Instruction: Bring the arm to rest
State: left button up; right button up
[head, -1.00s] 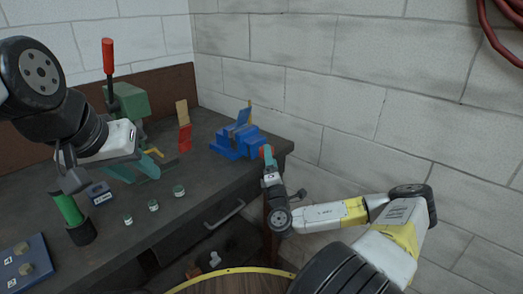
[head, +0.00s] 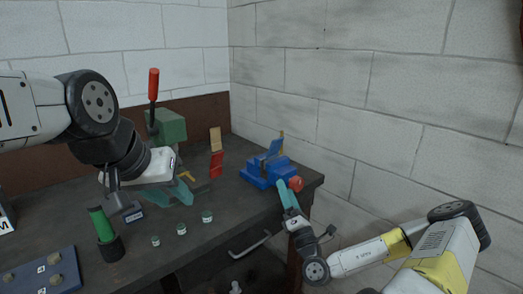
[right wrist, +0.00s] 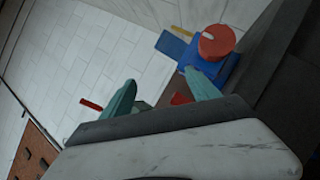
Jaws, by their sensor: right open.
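My right gripper (head: 288,193) is at the bench's right front corner in the head view, in front of the blue vise (head: 268,172) and its red knob (head: 296,183). In the right wrist view its two teal fingers (right wrist: 163,92) stand wide apart with nothing between them. The vise (right wrist: 212,72) and knob (right wrist: 216,42) lie beyond the right finger there. My left gripper (head: 176,192) hangs over the bench in front of the green press (head: 168,127). Its teal fingers look apart, and I see nothing held.
A green cylinder in a black holder (head: 110,248), several small jars (head: 182,229) and a blue board (head: 45,275) are on the dark bench (head: 145,265). Red (head: 217,164) and tan (head: 215,139) blocks stand behind. A brick wall (head: 390,110) closes off the right.

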jog(key=s+a+r+n+g+y, duration=0.5)
jog(key=n+g+y, duration=0.3)
jog(key=n, duration=0.3)
jog(key=s+a+r+n+g+y, duration=0.2)
jog(key=s+a+n+g+y, duration=0.3)
jog(key=a+n+g+y, duration=0.4)
jog(key=s+f+n+g+h, duration=0.1)
jog(key=s+n+g+h, duration=0.8)
jog(key=s+n+h, duration=0.6)
jog(key=d+r+n+t+h, duration=0.5)
jog(key=d+r+n+t, duration=0.4)
jog(key=d, duration=0.7)
notch_tip(320, 180, up, 2)
jog(key=shift+r+n+t+h, duration=0.2)
jog(key=shift+n+t+h, duration=0.1)
jog(key=shift+n+h, duration=0.1)
